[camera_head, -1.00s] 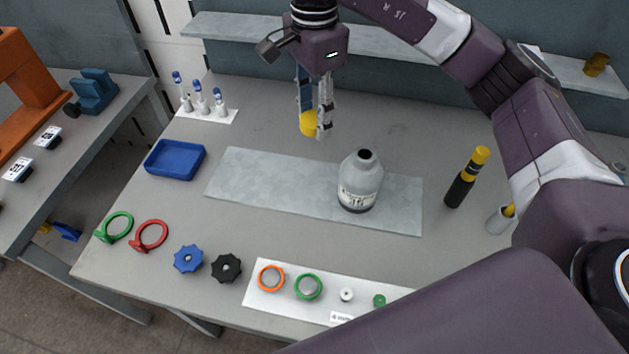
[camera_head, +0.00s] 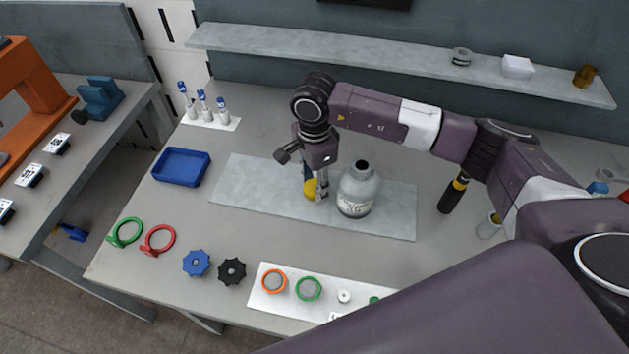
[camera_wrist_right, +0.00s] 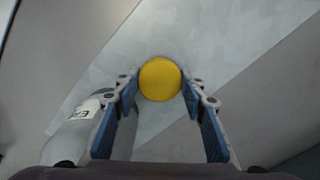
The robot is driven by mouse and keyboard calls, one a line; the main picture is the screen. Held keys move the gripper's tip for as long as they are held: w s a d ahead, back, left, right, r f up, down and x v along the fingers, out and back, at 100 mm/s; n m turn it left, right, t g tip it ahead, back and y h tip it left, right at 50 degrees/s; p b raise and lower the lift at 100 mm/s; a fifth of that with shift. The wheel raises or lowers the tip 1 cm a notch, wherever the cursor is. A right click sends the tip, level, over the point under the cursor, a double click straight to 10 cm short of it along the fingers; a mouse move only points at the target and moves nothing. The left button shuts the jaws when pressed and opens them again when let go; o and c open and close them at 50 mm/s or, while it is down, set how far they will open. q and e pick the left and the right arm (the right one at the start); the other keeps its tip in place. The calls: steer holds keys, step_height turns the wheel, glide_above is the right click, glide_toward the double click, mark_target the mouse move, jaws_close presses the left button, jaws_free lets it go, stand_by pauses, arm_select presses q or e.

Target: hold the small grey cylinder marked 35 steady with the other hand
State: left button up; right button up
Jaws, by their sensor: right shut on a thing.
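The small grey cylinder (camera_head: 357,191) stands upright on the grey mat (camera_head: 262,182) in the head view, with a dark open neck on top. A white label shows on its front, but I cannot read its number clearly. It also shows partly in the wrist view (camera_wrist_right: 72,135). My right gripper (camera_head: 316,190) is just left of the cylinder, pointing down. It is shut on a yellow round-topped thing (camera_wrist_right: 160,79), held between the blue-padded fingers over the mat. The gripper looks apart from the cylinder. My left gripper is not in view.
A blue tray (camera_head: 181,167) and a rack of blue-capped vials (camera_head: 208,120) stand at the left. Rings and knobs line the front edge, beside a white board (camera_head: 262,300). A black-and-yellow tool (camera_head: 452,196) stands at the right. A shelf (camera_head: 400,58) runs behind.

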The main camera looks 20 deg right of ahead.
mark_target(314, 186)
steer(key=shift+f, duration=0.2)
steer(key=shift+f, duration=0.1)
steer(key=shift+f+b, duration=0.1)
steer(key=shift+b, duration=0.2)
steer(key=o, duration=1.3)
steer(key=shift+r+p, duration=0.35)
steer(key=shift+r, duration=0.05)
step_height(314, 186, up, 12)
steer(key=b, duration=0.4)
steer(key=shift+f, duration=0.15)
